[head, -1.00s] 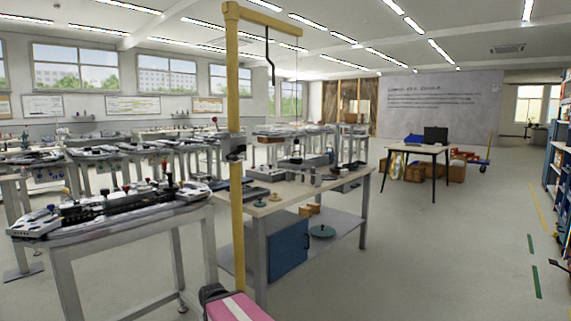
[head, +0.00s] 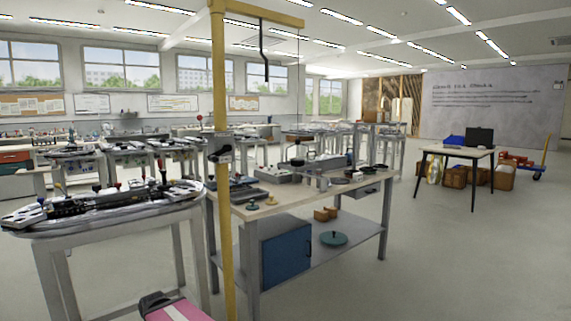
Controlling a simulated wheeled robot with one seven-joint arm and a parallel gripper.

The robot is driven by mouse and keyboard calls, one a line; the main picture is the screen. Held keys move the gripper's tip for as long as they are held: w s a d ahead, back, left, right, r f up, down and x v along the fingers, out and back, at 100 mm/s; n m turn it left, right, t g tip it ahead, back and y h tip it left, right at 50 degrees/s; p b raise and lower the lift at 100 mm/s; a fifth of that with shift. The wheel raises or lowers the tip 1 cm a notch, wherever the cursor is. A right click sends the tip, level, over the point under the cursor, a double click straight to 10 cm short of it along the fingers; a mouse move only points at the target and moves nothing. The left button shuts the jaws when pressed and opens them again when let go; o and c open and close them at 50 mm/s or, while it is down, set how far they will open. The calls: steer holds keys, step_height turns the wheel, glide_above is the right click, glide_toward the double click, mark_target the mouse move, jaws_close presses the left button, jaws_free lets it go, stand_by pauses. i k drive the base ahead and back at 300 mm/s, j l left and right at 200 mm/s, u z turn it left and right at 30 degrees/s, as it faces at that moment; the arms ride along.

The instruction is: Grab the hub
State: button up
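No thing in view can be surely told as the hub. The wooden-topped workbench (head: 300,197) in the middle holds several small parts, among them a small dark green round piece (head: 252,204) and a small tan one (head: 270,200) near its front left edge. Grey metal fixtures and cylinders (head: 320,183) stand farther back on it. A flat green disc (head: 333,238) lies on its lower shelf. These parts are too small to make out well. My gripper is not in view.
A yellow post (head: 223,240) with an overhead arm and dark hook stands before the bench. A pink box (head: 178,308) lies at its foot. A long track table (head: 100,217) stands left. A black-legged table (head: 455,151) stands back right.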

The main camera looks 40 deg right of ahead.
mark_target(296, 162)
steer(key=l+u, duration=0.1)
steer(key=l, duration=0.35)
steer(key=k+l+u, duration=0.1)
steer(key=l, duration=0.35)
steer(key=k+l+u, duration=0.1)
steer(key=l, duration=0.35)
steer(key=k+l+u, duration=0.1)
steer(key=l, duration=0.35)
steer(key=k+l+u, duration=0.1)
steer(key=l, duration=0.35)
steer(key=k, duration=0.05)
